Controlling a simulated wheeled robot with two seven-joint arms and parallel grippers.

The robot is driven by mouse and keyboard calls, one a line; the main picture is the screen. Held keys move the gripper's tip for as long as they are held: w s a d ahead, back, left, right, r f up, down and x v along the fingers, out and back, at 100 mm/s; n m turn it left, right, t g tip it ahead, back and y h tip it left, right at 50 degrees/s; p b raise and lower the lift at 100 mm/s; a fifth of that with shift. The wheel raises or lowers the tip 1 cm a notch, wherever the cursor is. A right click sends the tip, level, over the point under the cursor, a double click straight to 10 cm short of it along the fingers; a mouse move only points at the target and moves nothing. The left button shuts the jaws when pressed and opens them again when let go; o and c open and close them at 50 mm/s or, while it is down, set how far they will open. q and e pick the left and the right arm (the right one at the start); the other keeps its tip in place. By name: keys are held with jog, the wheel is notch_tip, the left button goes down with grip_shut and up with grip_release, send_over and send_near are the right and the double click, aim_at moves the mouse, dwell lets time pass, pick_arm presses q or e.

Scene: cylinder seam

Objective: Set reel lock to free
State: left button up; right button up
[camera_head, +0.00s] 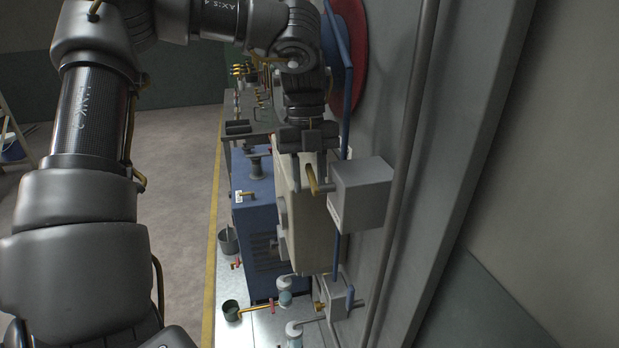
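My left gripper (309,168) hangs fingers down in front of a grey wall box (362,195). Its two fingers are apart. A brass lever (312,180) on a short grey shaft from the box's left side shows between and just below the fingertips. I cannot tell whether a finger touches it. No label shows that names the reel lock. A red and blue round disc (349,55), perhaps the reel, is on the wall behind my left wrist and partly hidden. My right gripper is not in view.
A beige box (305,225) and a blue cabinet (254,205) stand left of the grey box. A vertical pipe (404,165) runs along the wall to the right. Smaller valves with red handles (272,307) sit below.

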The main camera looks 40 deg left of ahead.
aim_at(309, 165)
pick_arm(q)
jog(key=shift+w+a+r, duration=0.1)
jog(key=shift+w+r, duration=0.05)
jog(key=shift+r, duration=0.25)
jog(key=v, duration=0.5)
jog(key=p+v, duration=0.3)
jog(key=v, duration=0.1)
jog(key=shift+a+r, duration=0.1)
jog(key=shift+r, duration=0.3)
